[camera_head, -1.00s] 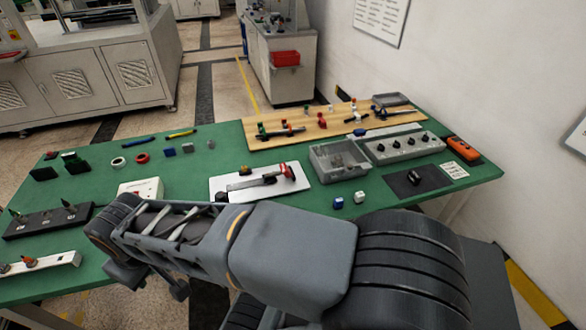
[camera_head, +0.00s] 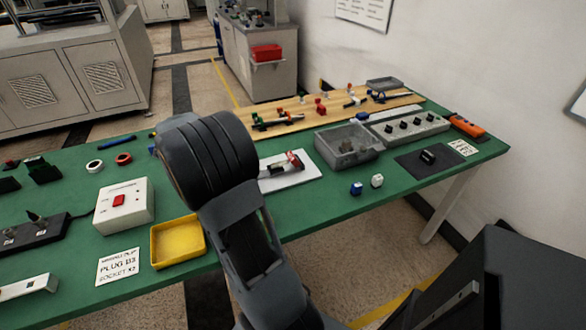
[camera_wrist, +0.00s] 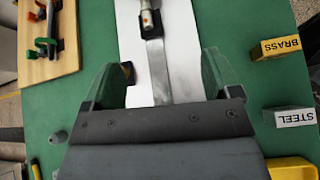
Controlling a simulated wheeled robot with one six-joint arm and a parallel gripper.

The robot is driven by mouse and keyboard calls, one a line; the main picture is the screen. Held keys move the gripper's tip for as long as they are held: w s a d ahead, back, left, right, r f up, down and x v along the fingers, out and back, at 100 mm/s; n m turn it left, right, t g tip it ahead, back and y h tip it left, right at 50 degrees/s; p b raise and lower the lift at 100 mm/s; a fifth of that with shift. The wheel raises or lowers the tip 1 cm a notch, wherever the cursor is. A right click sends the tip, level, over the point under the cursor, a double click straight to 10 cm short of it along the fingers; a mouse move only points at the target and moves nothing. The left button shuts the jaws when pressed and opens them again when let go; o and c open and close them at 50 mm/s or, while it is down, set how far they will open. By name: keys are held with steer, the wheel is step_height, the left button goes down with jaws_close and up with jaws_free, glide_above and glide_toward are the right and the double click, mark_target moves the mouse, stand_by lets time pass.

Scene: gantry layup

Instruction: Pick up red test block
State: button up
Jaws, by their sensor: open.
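I cannot pick out the red test block for certain in either view. A small red piece (camera_head: 320,108) stands on the wooden board, too small to identify. My gripper (camera_wrist: 163,75) is open and empty in the wrist view, its two fingers apart above a white plate (camera_wrist: 185,40) with a grey metal bar (camera_wrist: 155,72) on it. Blocks labelled BRASS (camera_wrist: 276,47) and STEEL (camera_wrist: 290,116) lie to the right of it. In the head view my arm hides the gripper and part of the white plate.
The wooden board (camera_head: 405,98) lies at the back.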

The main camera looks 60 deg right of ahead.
steer(key=n+g+h+b, duration=0.1)
steer(key=g, duration=0.1)
glide_toward(285, 161)
steer(key=s+d, duration=0.2)
steer(key=shift+s+d+b, duration=0.25)
steer(key=shift+d+b, duration=0.05)
steer(key=shift+d, duration=0.1)
steer(key=shift+b+x, duration=0.3)
steer(key=shift+x, duration=2.8)
steer(key=shift+w+f, duration=0.15)
steer(key=shift+c, duration=0.4)
steer(key=c, duration=1)
steer(key=shift+h, duration=0.3)
steer(key=shift+c, duration=1.1)
